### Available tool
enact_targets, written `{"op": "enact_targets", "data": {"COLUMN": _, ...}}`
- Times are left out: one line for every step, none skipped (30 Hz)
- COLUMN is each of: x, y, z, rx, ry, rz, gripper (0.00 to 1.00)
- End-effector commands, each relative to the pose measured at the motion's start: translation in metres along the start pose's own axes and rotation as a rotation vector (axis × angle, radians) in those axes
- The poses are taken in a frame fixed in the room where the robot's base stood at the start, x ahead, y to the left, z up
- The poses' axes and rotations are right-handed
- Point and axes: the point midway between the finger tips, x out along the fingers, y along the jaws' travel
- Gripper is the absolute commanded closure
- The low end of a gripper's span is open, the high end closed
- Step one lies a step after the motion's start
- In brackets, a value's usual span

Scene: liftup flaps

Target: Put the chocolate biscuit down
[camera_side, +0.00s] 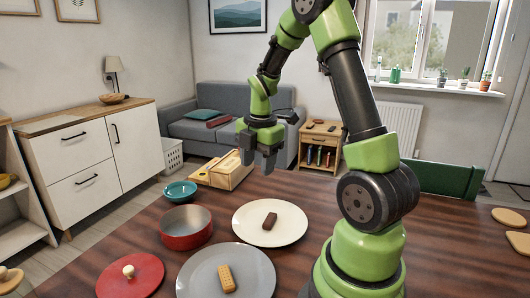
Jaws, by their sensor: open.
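The chocolate biscuit (270,221), a small dark brown bar, lies on the white plate (291,236) in the middle of the table. My gripper (257,163) hangs above and behind the plate, fingers pointing down. It is open and empty, clear of the biscuit.
A grey plate (205,284) with a golden biscuit (228,278) is at the front. A red pot (186,229), its red lid (128,276) and a teal bowl (181,191) stand to the left. A wooden box (222,176) is behind the white plate. Table to the right is partly clear.

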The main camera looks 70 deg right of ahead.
Motion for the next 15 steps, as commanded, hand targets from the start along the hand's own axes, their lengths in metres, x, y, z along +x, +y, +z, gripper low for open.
{"op": "enact_targets", "data": {"x": -0.022, "y": 0.001, "z": -0.02, "rx": 0.107, "ry": 0.002, "rz": 0.052, "gripper": 0.5}}
{"op": "enact_targets", "data": {"x": -0.034, "y": -0.001, "z": -0.032, "rx": 0.189, "ry": 0.011, "rz": 0.079, "gripper": 0.5}}
{"op": "enact_targets", "data": {"x": -0.049, "y": -0.004, "z": -0.047, "rx": 0.299, "ry": 0.029, "rz": 0.114, "gripper": 0.5}}
{"op": "enact_targets", "data": {"x": -0.059, "y": -0.008, "z": -0.058, "rx": 0.383, "ry": 0.047, "rz": 0.138, "gripper": 0.5}}
{"op": "enact_targets", "data": {"x": -0.069, "y": -0.013, "z": -0.069, "rx": 0.467, "ry": 0.07, "rz": 0.159, "gripper": 0.5}}
{"op": "enact_targets", "data": {"x": -0.082, "y": -0.02, "z": -0.083, "rx": 0.577, "ry": 0.105, "rz": 0.186, "gripper": 0.5}}
{"op": "enact_targets", "data": {"x": -0.09, "y": -0.026, "z": -0.092, "rx": 0.659, "ry": 0.135, "rz": 0.202, "gripper": 0.5}}
{"op": "enact_targets", "data": {"x": -0.098, "y": -0.033, "z": -0.102, "rx": 0.741, "ry": 0.169, "rz": 0.215, "gripper": 0.5}}
{"op": "enact_targets", "data": {"x": -0.108, "y": -0.044, "z": -0.113, "rx": 0.85, "ry": 0.219, "rz": 0.226, "gripper": 0.5}}
{"op": "enact_targets", "data": {"x": -0.115, "y": -0.052, "z": -0.121, "rx": 0.93, "ry": 0.259, "rz": 0.231, "gripper": 0.5}}
{"op": "enact_targets", "data": {"x": -0.121, "y": -0.06, "z": -0.129, "rx": 1.006, "ry": 0.299, "rz": 0.231, "gripper": 0.5}}
{"op": "enact_targets", "data": {"x": -0.127, "y": -0.071, "z": -0.137, "rx": 1.106, "ry": 0.355, "rz": 0.224, "gripper": 0.5}}
{"op": "enact_targets", "data": {"x": -0.131, "y": -0.08, "z": -0.143, "rx": 1.176, "ry": 0.395, "rz": 0.214, "gripper": 0.5}}
{"op": "enact_targets", "data": {"x": -0.135, "y": -0.087, "z": -0.147, "rx": 1.241, "ry": 0.433, "rz": 0.202, "gripper": 0.5}}
{"op": "enact_targets", "data": {"x": -0.138, "y": -0.097, "z": -0.153, "rx": 1.319, "ry": 0.48, "rz": 0.183, "gripper": 0.5}}
